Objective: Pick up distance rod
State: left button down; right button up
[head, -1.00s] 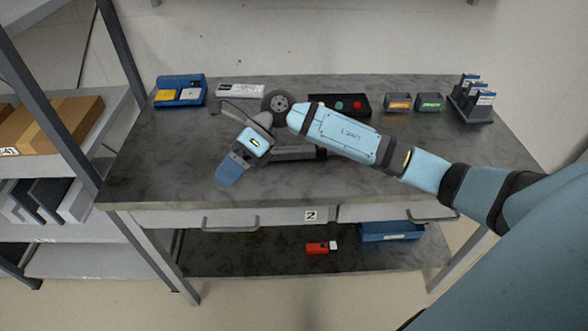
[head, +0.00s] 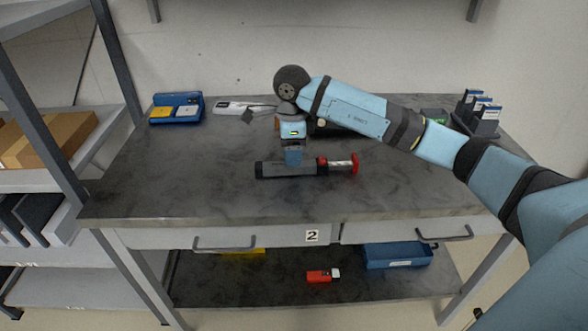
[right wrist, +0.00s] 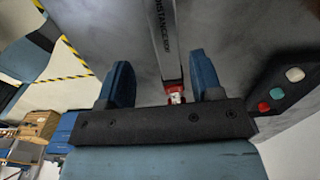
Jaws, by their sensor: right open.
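The distance rod (head: 275,170) lies crosswise on the grey table, with a dark body, a silvery section and red parts towards its right end. My right gripper (head: 293,158) points down at the rod's dark body in the head view and hides a little of it. In the right wrist view the two blue fingers (right wrist: 162,80) stand wide apart. The rod (right wrist: 164,35), lettered "DISTANCE", runs between them from the top edge, apart from both, with a red end near the gripper base. My left gripper is not in view.
On the table (head: 180,195) a blue case (head: 176,108) stands back left, a white device (head: 232,107) beside it. A dark button box (right wrist: 283,90) is partly hidden behind my arm in the head view. A dark rack (head: 478,118) stands back right. The front is clear.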

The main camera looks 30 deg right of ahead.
aim_at(291, 168)
jog(key=f, duration=0.5)
jog(key=shift+w+d+f, duration=0.2)
jog(key=shift+d+f, duration=0.2)
jog(key=c, duration=1)
grip_shut()
jog(key=shift+r, duration=0.15)
